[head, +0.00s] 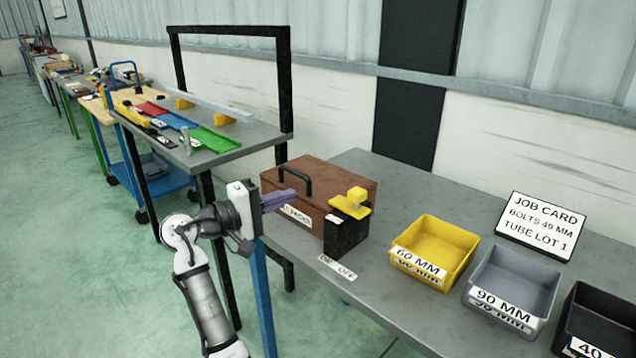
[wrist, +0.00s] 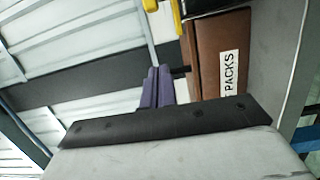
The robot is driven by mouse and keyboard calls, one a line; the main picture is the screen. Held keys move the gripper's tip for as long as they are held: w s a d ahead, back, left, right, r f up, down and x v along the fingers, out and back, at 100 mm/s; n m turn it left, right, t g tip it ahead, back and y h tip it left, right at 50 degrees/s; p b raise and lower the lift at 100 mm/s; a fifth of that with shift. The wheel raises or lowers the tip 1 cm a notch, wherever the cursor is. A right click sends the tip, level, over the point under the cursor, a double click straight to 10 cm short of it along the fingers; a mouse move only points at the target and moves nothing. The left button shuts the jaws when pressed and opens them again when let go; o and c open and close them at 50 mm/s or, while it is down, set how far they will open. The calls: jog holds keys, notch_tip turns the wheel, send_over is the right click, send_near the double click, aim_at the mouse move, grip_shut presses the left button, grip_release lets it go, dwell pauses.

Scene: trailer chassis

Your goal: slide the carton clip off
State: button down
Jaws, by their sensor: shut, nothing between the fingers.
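A brown carton (head: 336,176) with a black handle and a label ending in "PACKS" stands on the grey bench. A yellow piece with a raised knob (head: 357,195) sits over a black block (head: 345,236) at the carton's right end; this looks like the clip. My gripper (head: 293,199) is at the carton's front left, its purple fingers together and empty. In the wrist view, the closed fingers (wrist: 158,87) show beside the brown carton (wrist: 212,60), and yellow parts (wrist: 177,15) show at the top edge. I cannot tell whether the fingers touch the carton.
A yellow bin (head: 436,247), a grey bin (head: 515,283) and a black bin (head: 598,315) stand to the right, below a job card (head: 541,226). An "OFF" label (head: 338,267) lies at the bench's front edge. Another bench (head: 205,155) with coloured trays is behind left.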

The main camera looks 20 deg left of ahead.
aim_at(332, 209)
jog(key=shift+f, duration=0.15)
jog(key=shift+s, duration=0.1)
jog(key=p+x, duration=0.2)
jog(key=x, duration=0.8)
jog(key=shift+d, duration=0.3)
jog(key=shift+s+d+p, duration=0.25)
jog(key=shift+d+p, duration=0.05)
jog(key=shift+d, duration=0.25)
jog(key=shift+s+d+p, duration=0.25)
jog(key=shift+d+p, duration=0.05)
jog(key=shift+d, duration=0.25)
jog(key=shift+s+d, duration=0.25)
jog(key=shift+d, duration=0.35)
